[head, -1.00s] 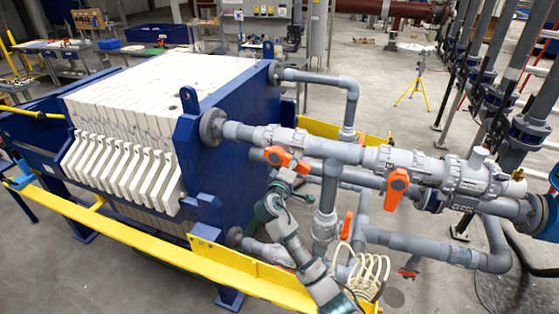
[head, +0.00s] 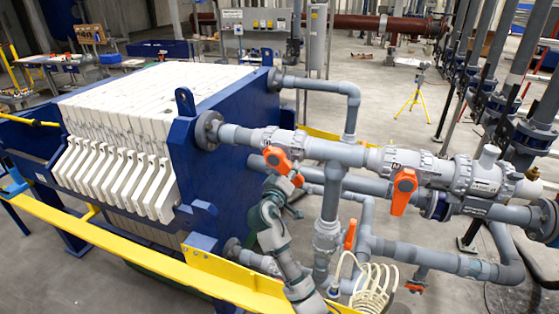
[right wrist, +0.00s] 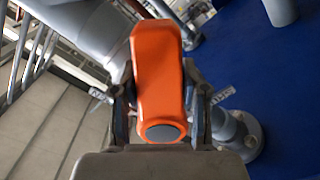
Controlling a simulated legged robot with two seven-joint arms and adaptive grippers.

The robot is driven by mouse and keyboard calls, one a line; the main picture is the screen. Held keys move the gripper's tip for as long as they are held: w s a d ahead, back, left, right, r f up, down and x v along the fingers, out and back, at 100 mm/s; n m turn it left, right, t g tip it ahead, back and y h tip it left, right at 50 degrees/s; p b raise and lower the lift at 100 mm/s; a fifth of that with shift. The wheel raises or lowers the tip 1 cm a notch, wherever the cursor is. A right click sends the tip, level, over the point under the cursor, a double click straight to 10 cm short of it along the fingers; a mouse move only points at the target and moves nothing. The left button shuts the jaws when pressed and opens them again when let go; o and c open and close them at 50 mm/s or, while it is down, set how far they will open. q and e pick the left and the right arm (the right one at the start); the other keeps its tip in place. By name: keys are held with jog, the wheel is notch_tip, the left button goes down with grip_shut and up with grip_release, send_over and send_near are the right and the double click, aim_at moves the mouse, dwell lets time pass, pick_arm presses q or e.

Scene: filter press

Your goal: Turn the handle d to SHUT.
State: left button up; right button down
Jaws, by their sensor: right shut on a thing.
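An orange valve handle (head: 276,158) sits on the upper grey pipe near the press's blue end plate. It slopes down to the right in the head view. My right gripper (head: 291,191) is at its lower end, shut on it. In the right wrist view the orange handle (right wrist: 158,75) lies between the two fingers (right wrist: 160,125), one on each side. No letter or SHUT mark is readable, so I cannot tell which handle is d. My left gripper is not in view.
Other orange handles hang to the right (head: 403,191), lower down (head: 350,234) and near the floor (head: 415,287). Grey pipes (head: 331,205) stand close to my right arm. A yellow rail (head: 230,277) runs along the front, and a coiled cream hose (head: 373,285) lies beside my arm.

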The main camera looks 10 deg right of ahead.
jog(key=shift+w+a+f+m+b, duration=0.3)
jog(key=shift+a+f+m+b, duration=0.5)
jog(key=shift+m+b, duration=0.3)
jog(key=shift+r, duration=0.1)
jog(key=a+m+b, duration=0.1)
jog(key=m+b, duration=0.1)
jog(key=w+a+m+b, duration=0.1)
jog(key=m+b, duration=0.2)
jog(key=w+a+m+b, duration=0.1)
jog(key=m+b, duration=0.1)
jog(key=m, duration=0.1)
jog(key=c, duration=1)
grip_release()
jog(key=o, duration=0.4)
jog(key=shift+o, duration=0.2)
jog(key=shift+w+a, duration=0.1)
jog(key=shift+a, duration=0.1)
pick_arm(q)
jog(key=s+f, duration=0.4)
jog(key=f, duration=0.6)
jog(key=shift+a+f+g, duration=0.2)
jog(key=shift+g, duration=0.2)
pick_arm(e)
jog(key=shift+a, duration=0.15)
